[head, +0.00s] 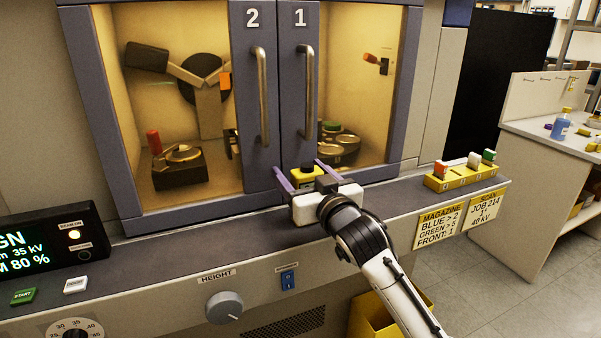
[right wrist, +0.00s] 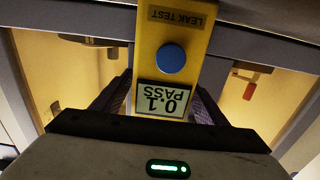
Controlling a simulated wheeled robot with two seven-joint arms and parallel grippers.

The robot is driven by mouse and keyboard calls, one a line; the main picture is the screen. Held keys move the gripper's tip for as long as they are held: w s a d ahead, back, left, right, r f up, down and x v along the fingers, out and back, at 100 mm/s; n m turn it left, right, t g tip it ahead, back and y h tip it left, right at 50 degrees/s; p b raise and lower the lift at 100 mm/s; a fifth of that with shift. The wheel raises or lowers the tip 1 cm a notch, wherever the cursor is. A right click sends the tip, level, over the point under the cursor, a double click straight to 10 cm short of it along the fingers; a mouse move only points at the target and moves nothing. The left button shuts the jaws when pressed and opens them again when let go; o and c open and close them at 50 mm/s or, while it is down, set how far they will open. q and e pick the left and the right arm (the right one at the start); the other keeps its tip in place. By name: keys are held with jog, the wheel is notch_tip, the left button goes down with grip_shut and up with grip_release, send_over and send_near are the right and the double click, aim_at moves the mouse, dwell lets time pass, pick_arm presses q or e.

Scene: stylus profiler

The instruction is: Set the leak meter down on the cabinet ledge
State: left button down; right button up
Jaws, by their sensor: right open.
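The leak meter is a yellow box (head: 304,181) with a dark top, close in front of the cabinet doors, at the cabinet ledge (head: 200,240). In the right wrist view, the leak meter (right wrist: 172,25) shows a blue button, a "LEAK TEST" label and a display reading "0.1 PASS". My right gripper (head: 306,174) is open, with its purple fingers on either side of the meter. The right wrist view also shows the fingers (right wrist: 160,98) apart around it. The meter's underside is hidden by the gripper, so its contact with the ledge cannot be seen. My left gripper is not in view.
Cabinet doors 2 (head: 252,90) and 1 (head: 300,90) stand behind the meter, with upright handles. A yellow magazine (head: 462,178) with coloured pieces sits on the ledge at right. A control display (head: 45,250) stands at left. The ledge between display and gripper is clear.

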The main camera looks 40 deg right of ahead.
jog(key=shift+r, duration=0.1)
jog(key=shift+r, duration=0.25)
jog(key=v, duration=1.2)
